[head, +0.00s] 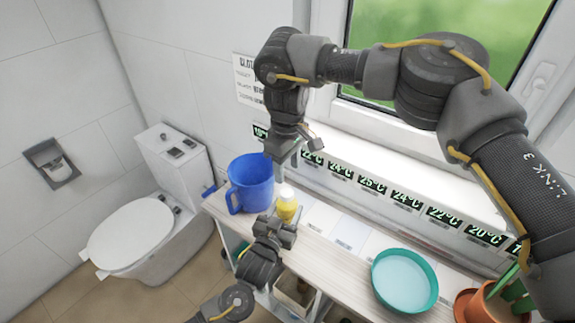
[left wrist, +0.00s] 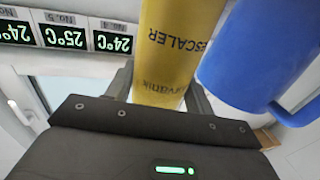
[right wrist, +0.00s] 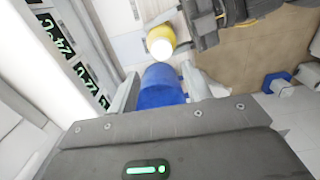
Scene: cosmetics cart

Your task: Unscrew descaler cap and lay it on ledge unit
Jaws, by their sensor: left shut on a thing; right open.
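The yellow descaler bottle (head: 287,208) stands upright at the ledge unit (head: 340,262), with its white cap (head: 286,192) on top. My left gripper (head: 282,230) is shut on the bottle's body. The left wrist view shows the lettered bottle (left wrist: 172,45) between its fingers. My right gripper (head: 287,163) is open and empty above the bottle and the blue jug. In the right wrist view the white cap (right wrist: 160,46) lies beyond the fingertips, clear of them. The bottle's base is hidden by my left gripper in the head view.
A blue jug (head: 250,182) stands close left of the bottle. A teal bowl (head: 404,281) and a potted plant (head: 487,306) are on the right. A row of temperature displays (head: 373,186) runs behind.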

